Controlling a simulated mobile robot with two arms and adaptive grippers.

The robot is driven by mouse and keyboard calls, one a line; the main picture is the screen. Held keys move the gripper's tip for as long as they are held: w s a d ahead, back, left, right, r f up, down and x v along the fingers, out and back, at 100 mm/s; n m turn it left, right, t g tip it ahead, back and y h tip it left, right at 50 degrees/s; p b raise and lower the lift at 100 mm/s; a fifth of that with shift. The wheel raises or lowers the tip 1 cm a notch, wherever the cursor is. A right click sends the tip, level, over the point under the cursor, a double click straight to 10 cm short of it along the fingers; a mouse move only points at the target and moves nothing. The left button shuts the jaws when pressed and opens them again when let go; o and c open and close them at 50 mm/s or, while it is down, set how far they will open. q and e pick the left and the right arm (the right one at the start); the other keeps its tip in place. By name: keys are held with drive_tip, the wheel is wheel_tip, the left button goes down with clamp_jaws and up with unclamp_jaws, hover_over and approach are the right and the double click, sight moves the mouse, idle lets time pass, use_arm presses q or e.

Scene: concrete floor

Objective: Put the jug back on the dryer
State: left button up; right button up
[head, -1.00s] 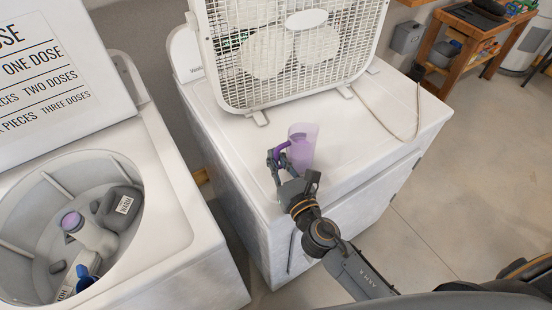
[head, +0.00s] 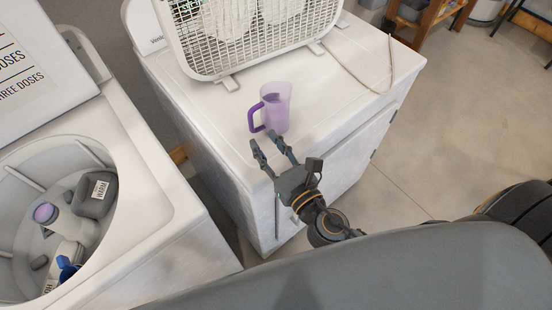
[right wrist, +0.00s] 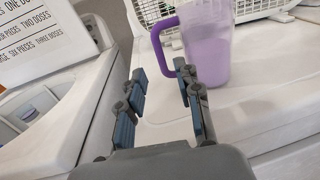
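The jug (head: 273,108), translucent lilac with a purple handle on its left, stands upright on top of the white dryer (head: 345,105), in front of the fan. It also shows in the right wrist view (right wrist: 210,48), with its purple handle just beyond the fingers. My right gripper (head: 275,146) is open and empty at the dryer's front edge, its fingers pointing toward the jug and apart from it in the head view. My left gripper is not in view.
A white box fan (head: 255,40) stands at the back of the dryer, with a cord (head: 388,70) to its right. The open washer (head: 165,215) at left holds several bottles. The dryer top right of the jug is mostly clear.

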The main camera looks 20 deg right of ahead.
drive_tip(key=b+v, duration=0.1)
drive_tip(key=v, duration=0.2)
drive_tip(key=shift+f, duration=0.2)
drive_tip(key=shift+s+d+r, duration=0.1)
drive_tip(key=shift+s+r, duration=0.1)
drive_tip(key=shift+s, duration=0.3)
